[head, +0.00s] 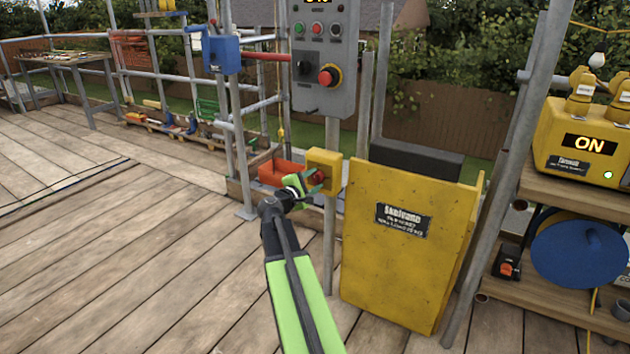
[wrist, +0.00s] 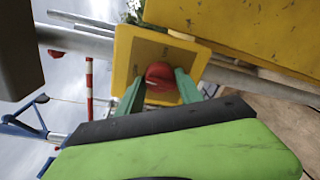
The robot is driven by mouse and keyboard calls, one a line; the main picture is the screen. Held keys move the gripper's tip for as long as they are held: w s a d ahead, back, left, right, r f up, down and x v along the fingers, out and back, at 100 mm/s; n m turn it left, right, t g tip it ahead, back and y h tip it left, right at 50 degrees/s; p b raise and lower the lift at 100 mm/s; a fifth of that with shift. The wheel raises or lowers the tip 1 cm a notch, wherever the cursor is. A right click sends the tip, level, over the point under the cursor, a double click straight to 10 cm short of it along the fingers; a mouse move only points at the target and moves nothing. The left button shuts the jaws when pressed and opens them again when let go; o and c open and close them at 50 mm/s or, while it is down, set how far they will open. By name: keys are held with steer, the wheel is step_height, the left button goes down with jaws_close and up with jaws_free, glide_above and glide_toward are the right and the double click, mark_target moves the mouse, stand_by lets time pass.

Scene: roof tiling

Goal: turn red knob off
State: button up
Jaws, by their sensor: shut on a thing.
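The red knob (wrist: 159,77) sits on the face of a small yellow box (head: 325,158) fixed to a grey post. My gripper (head: 309,183) is at the front of this box. In the wrist view my gripper (wrist: 160,90) has one green finger on each side of the knob and is shut on it. The knob also shows in the head view (head: 320,176), partly hidden by the fingers. The box's yellow face (wrist: 124,58) shows around the knob in the wrist view. I cannot read the knob's position.
A grey control panel (head: 325,60) with a red button stands above the box. A large yellow cabinet (head: 405,260) is close on the right. A yellow unit (head: 557,145) showing ON sits on a shelf at far right. Open plank floor (head: 130,250) lies left.

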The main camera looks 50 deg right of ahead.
steer(key=o, duration=1.3)
steer(key=shift+w+r, duration=0.1)
steer(key=shift+a, duration=0.1)
steer(key=shift+s+a, duration=0.2)
steer(key=shift+a, duration=0.15)
steer(key=p+v, duration=0.1)
steer(key=v, duration=1.5)
steer(key=shift+a, duration=0.3)
